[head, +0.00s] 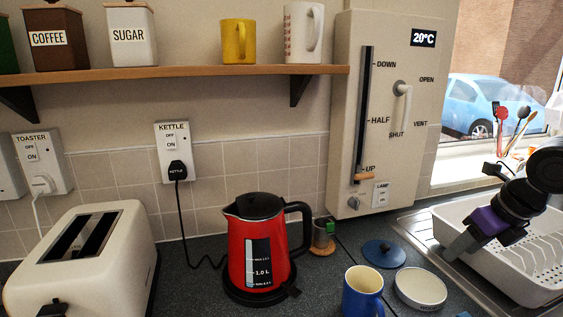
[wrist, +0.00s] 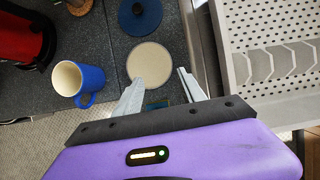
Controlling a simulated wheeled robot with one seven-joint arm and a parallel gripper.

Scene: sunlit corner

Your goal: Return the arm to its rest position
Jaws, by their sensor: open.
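My gripper (head: 458,246) is at the right of the head view, over the near edge of the white dish rack, with a purple body and grey fingers. In the wrist view my gripper (wrist: 160,80) has its two fingers apart with nothing held between them. Beyond the fingertips a round pale dish (wrist: 149,62) lies on the dark counter. It also shows in the head view (head: 420,288). My arm is bent in from the right edge of the head view.
The white dish rack (head: 520,283) stands right, under my arm. A blue mug (head: 362,293), a blue lid (head: 384,253), a red kettle (head: 262,250) and a toaster (head: 85,255) stand on the counter. A utensil holder is by the window. A shelf (head: 180,73) runs along the wall.

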